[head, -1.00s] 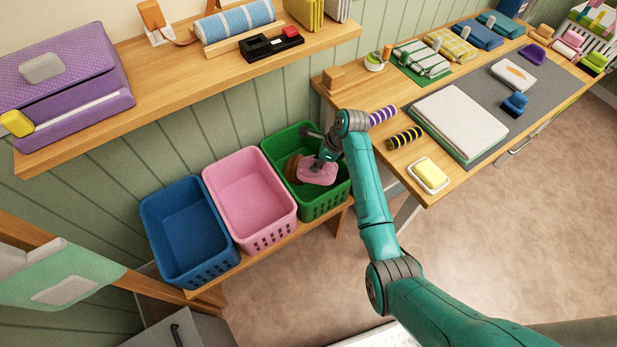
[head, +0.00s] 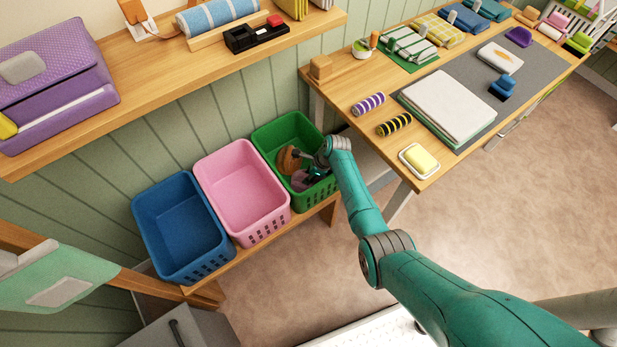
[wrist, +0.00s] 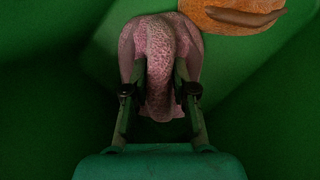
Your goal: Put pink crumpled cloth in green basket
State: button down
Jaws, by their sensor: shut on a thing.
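The pink crumpled cloth (wrist: 160,45) is between the fingers of my gripper (wrist: 160,92) in the wrist view, with a fold of it pinched there. In the head view the cloth (head: 300,180) shows low inside the green basket (head: 318,194), partly hidden by my gripper (head: 312,176). My gripper reaches down into that basket and is shut on the cloth. Green basket walls surround the cloth in the wrist view. I cannot tell whether the cloth touches the basket floor.
A brown-orange item (head: 288,160) lies in the green basket beside the cloth; it also shows in the wrist view (wrist: 235,14). An empty pink basket (head: 240,190) and an empty blue basket (head: 182,225) stand to the left. A wooden table (head: 385,150) stands to the right.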

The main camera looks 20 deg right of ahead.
jog(key=shift+f, duration=0.55)
jog(key=c, duration=0.9)
grip_release()
jog(key=shift+c, duration=0.2)
jog(key=v, duration=1.2)
jog(key=shift+r, duration=0.1)
